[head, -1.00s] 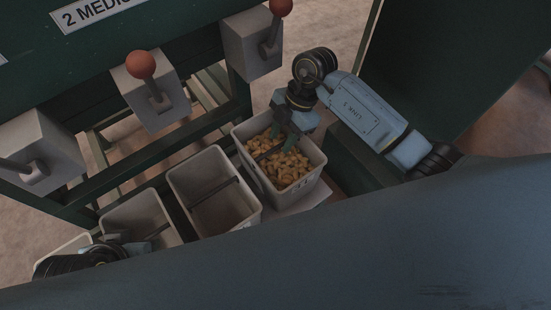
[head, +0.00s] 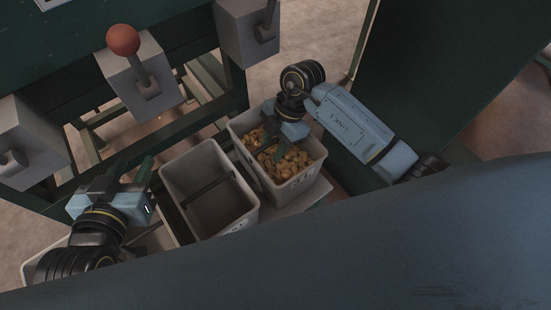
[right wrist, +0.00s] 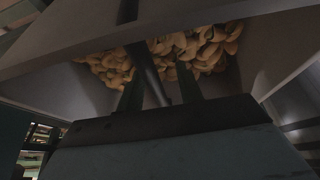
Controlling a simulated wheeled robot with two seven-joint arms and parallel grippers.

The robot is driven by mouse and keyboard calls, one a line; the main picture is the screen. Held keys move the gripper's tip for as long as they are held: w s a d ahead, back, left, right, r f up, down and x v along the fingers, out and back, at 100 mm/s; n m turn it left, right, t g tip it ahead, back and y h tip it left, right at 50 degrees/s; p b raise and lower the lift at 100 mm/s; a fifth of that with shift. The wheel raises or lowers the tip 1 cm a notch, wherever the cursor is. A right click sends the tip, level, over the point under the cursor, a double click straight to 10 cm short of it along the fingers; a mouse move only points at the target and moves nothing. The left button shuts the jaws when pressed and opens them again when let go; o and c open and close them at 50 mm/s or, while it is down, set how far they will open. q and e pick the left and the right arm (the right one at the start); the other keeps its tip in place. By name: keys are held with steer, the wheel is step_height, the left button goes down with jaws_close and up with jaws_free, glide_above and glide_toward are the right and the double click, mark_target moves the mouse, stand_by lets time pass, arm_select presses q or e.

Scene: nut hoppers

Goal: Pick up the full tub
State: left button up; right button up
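The full tub is a pale grey bin (head: 309,174) holding tan nuts (head: 286,163), at the right end of the row in the head view. My right gripper (head: 281,149) reaches down into it from above. In the right wrist view its two fingers (right wrist: 160,88) point at the nuts (right wrist: 205,52), with the tub's dark cross bar (right wrist: 148,68) running between them. The fingers look apart, with a gap beside the bar. My left gripper (head: 126,176) is open and empty, left of the middle tub, with its fingers pointing up.
An empty grey tub (head: 238,222) with a cross bar stands left of the full one. Another tub is mostly hidden behind my left arm. Grey lever boxes, one with a red knob (head: 123,40), hang above. A dark green panel (head: 450,80) stands at the right.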

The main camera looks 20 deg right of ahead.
steer(key=shift+f+p, duration=0.3)
stand_by(0.7)
steer(key=shift+c, duration=0.5)
jaws_close()
stand_by(0.6)
steer(key=shift+w+r, duration=0.1)
steer(key=shift+r, duration=0.05)
